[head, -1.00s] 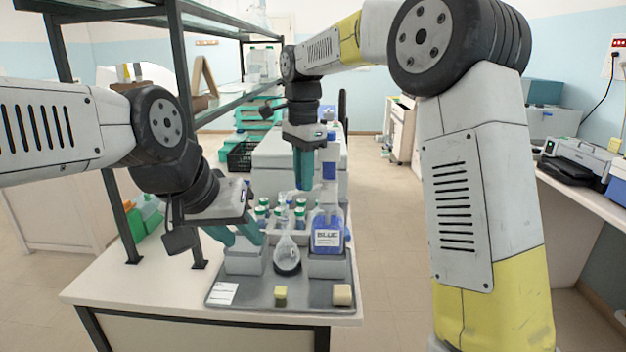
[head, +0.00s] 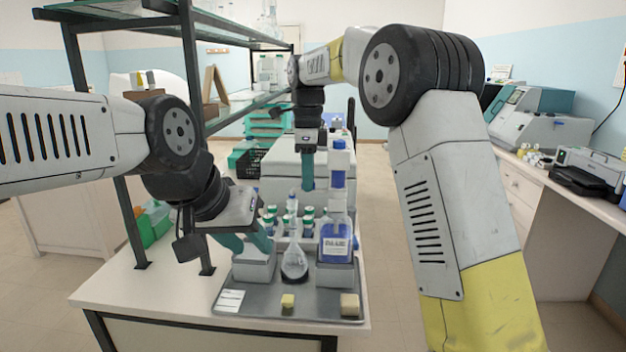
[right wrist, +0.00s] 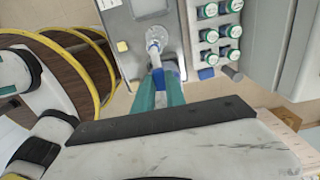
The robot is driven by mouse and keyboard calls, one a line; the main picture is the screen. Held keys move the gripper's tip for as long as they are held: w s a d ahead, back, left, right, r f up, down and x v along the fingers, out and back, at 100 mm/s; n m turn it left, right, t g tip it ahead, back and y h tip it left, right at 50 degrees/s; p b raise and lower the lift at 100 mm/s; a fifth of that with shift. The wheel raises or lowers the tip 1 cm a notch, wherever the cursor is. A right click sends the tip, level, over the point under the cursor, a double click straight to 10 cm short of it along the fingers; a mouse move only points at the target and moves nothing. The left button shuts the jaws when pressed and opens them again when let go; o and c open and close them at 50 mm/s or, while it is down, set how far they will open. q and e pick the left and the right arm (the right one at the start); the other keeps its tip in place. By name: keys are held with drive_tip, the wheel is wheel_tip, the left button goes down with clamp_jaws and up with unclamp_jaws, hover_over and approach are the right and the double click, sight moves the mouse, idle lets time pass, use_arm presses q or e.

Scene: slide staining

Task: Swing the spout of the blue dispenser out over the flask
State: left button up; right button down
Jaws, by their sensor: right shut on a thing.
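The blue dispenser (head: 336,240), a bottle of blue liquid with a blue and white top, stands upright in a grey holder at the tray's right. The clear flask (head: 294,268) stands left of it; it also shows in the right wrist view (right wrist: 154,38). My right gripper (head: 307,186) points down behind and left of the dispenser's top. In the right wrist view its teal fingertips (right wrist: 162,78) close around a blue part, apparently the dispenser's spout, mostly hidden by the fingers. My left gripper (head: 250,245) is left of the flask, its fingers apart and empty.
The grey tray (head: 262,312) carries a card, a yellow block (head: 288,301) and a beige block (head: 349,304). Several capped tubes (right wrist: 208,32) stand behind the flask. A shelf frame (head: 190,130) rises at the left.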

idle(0.4)
drive_tip(key=c, duration=1.4)
unclamp_jaws()
drive_tip(key=shift+o, duration=0.2)
wheel_tip(320, 180, up, 8)
drive_tip(key=shift+f, duration=0.1)
